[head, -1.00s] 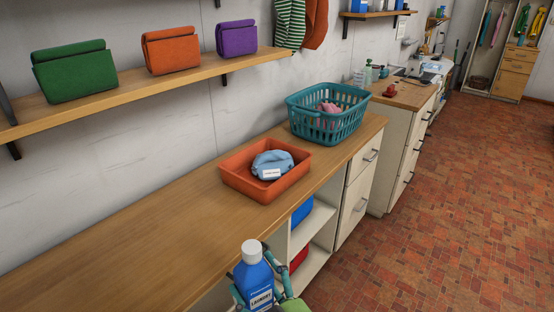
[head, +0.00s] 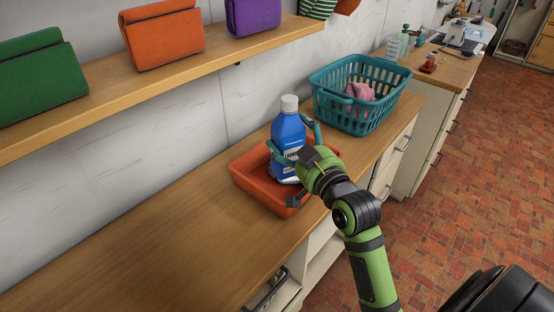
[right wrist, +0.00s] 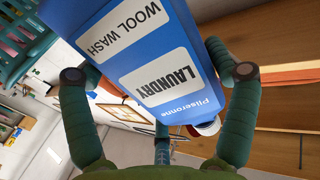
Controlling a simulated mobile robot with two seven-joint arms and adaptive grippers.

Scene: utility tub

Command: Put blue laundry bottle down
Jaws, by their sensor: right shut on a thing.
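The blue laundry bottle (head: 288,140) with a white cap is upright in the head view, in front of or over the orange tray (head: 245,190). I cannot tell if its base touches anything. My right gripper (head: 290,152) is shut around the bottle's body. In the right wrist view the bottle (right wrist: 130,45) fills the middle between the fingers of my gripper (right wrist: 160,80), with its "LAUNDRY" and "WOOL WASH" labels upside down. My left gripper is not in view.
A teal basket (head: 335,105) with a pink cloth stands right behind the tray on the wooden counter (head: 165,240). The counter to the left of the tray is clear. A shelf (head: 120,103) with green, orange and purple bags runs above it.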

